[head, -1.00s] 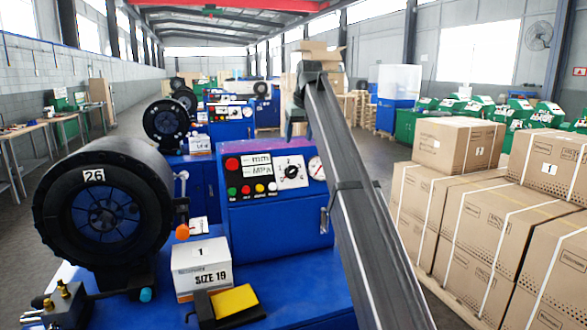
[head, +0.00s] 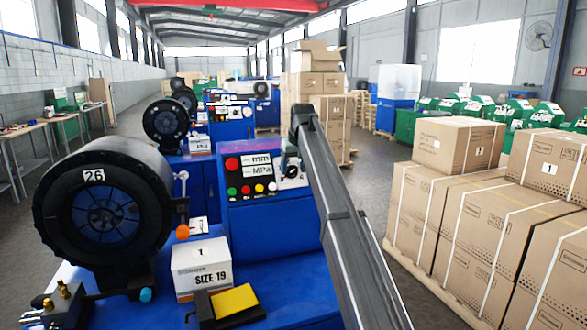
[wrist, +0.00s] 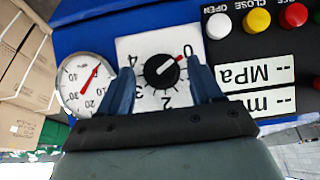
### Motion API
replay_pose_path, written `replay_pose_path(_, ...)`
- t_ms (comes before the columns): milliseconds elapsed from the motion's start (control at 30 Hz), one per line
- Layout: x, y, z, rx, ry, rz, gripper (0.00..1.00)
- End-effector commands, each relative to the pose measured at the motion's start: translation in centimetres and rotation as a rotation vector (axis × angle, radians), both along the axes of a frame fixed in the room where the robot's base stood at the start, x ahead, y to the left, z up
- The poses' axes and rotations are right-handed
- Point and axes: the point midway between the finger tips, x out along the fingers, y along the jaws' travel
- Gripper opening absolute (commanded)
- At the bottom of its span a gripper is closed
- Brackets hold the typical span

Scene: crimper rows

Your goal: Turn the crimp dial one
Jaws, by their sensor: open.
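The crimp dial (wrist: 161,70) is a round black knob with a red pointer mark on a white plate (wrist: 150,44). In the wrist view, the plate's numerals appear upside down, and the red mark points at 0. The 1 cannot be made out near the right finger. My gripper (wrist: 160,68) is open, with one blue finger on each side of the knob and visible gaps between. I cannot tell whether the fingertips are at the knob's depth. In the head view, my gripper (head: 291,160) is in front of the panel and partly covers the dial plate (head: 294,181).
A pressure gauge (wrist: 86,84) is beside the dial. Several coloured buttons (head: 246,190) and mm and MPa displays (head: 257,164) share the blue machine's panel. The black crimper head (head: 100,205) marked 26 and a SIZE 19 box (head: 202,268) stand left. Strapped cartons (head: 480,225) stand right.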

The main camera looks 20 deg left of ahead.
Motion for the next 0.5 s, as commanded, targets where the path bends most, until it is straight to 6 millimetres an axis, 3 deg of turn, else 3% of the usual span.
replay_pose_path(367,0.13,0.15,-0.47,0.000,0.000,0.000,0.65)
replay_pose_path(500,0.13,0.14,-0.46,0.000,0.000,0.000,0.53)
